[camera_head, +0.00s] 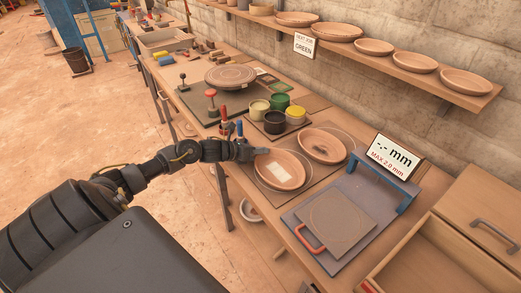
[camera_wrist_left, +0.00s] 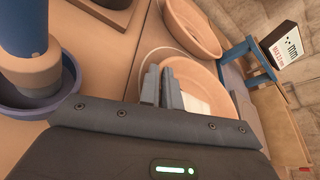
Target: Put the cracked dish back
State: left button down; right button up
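A terracotta dish with a pale rectangular patch (camera_head: 281,171) is at a ring marked on the bench; it also shows in the left wrist view (camera_wrist_left: 215,84). A second dish (camera_head: 322,147) with a dark mark in its middle lies just behind it; its crack-like mark is too small to be sure of. My left gripper (camera_head: 254,152) is at the near-left rim of the patched dish. In the left wrist view its fingers (camera_wrist_left: 162,87) are close together with the rim between them. Whether the dish is lifted is unclear. My right gripper is not in view.
A gauge stand with a blue frame (camera_head: 378,183) and a "-.- mm" sign (camera_head: 393,156) is on the right. A tray of glaze pots (camera_head: 275,122) stands behind the gripper. A wall shelf (camera_head: 400,70) carries several dishes. An open drawer (camera_head: 440,262) is at lower right.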

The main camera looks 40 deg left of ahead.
pick_arm(q)
jog(key=c, duration=1.6)
grip_release()
jog(key=shift+r, duration=0.1)
jog(key=shift+s+a, duration=0.15)
jog(key=shift+s, duration=0.15)
jog(key=b+v, duration=0.1)
jog(key=v, duration=0.8)
jog(key=shift+s+r, duration=0.1)
jog(key=shift+s, duration=0.05)
jog(key=shift+v, duration=1)
jog(key=shift+r, duration=0.1)
